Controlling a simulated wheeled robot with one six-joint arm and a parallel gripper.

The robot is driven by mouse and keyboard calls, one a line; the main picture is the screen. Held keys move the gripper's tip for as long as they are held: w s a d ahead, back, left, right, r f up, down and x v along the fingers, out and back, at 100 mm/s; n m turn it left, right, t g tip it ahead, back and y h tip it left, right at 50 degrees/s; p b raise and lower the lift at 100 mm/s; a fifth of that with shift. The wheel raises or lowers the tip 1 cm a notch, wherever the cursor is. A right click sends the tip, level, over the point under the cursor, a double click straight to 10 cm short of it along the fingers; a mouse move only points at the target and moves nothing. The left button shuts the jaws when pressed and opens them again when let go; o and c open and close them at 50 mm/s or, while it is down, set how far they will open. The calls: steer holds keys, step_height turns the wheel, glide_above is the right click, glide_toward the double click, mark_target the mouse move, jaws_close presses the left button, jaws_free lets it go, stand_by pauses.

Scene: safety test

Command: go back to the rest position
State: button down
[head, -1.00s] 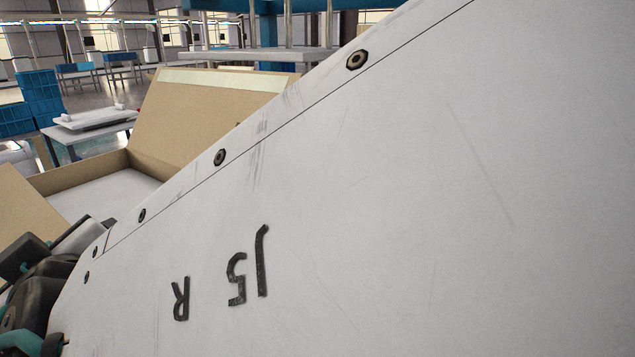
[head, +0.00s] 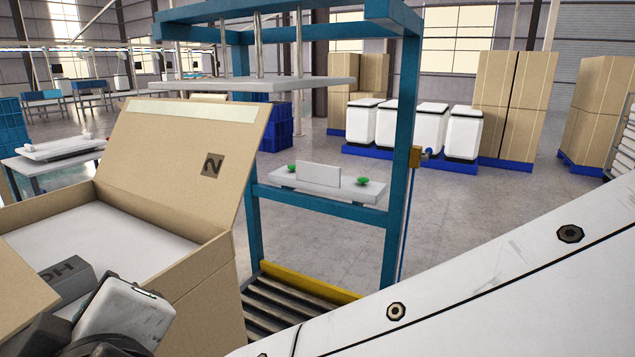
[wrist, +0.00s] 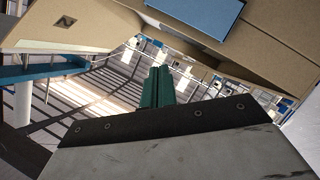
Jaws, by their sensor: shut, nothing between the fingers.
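My gripper (wrist: 157,88) shows in the wrist view as two green fingers pressed together, with nothing between them. The dark bracket behind them fills the lower part of that view. In the head view, grey, white and black parts of my arm's end (head: 115,310) are at the lower left, in front of the open cardboard box (head: 190,275). The fingers cannot be made out there. A white link of my arm (head: 500,300) crosses the lower right.
The box has raised flaps and a white surface inside. Right of it stands a blue press frame (head: 400,150) over a roller conveyor (head: 285,305) with a yellow bar. A table (head: 50,160) is at the left. White bins (head: 415,125) and tall cartons (head: 510,100) stand behind, beyond open floor.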

steer(key=w+d+f+m+h, duration=0.2)
steer(key=w+d+h, duration=0.2)
steer(key=d, duration=0.4)
steer(key=w+d+f+m+g+h, duration=0.15)
steer(key=w+d+h, duration=0.25)
steer(key=d, duration=0.4)
steer(key=w+d+f+m+t+h, duration=0.1)
steer(key=w+d+f+m+h, duration=0.2)
steer(key=d, duration=0.6)
steer(key=s+d+m+g, duration=0.2)
steer(key=d+m, duration=0.1)
steer(key=d, duration=0.4)
steer(key=s+d+f+m+g, duration=0.1)
steer(key=s+d+m+g, duration=0.2)
steer(key=d, duration=0.5)
steer(key=s+d+f+m+g, duration=0.1)
steer(key=s+d+m+g, duration=0.1)
steer(key=d+m, duration=0.3)
steer(key=d+g, duration=0.1)
steer(key=d, duration=0.2)
steer(key=shift+s+f, duration=0.2)
steer(key=shift+s, duration=0.1)
steer(key=shift+g, duration=0.25)
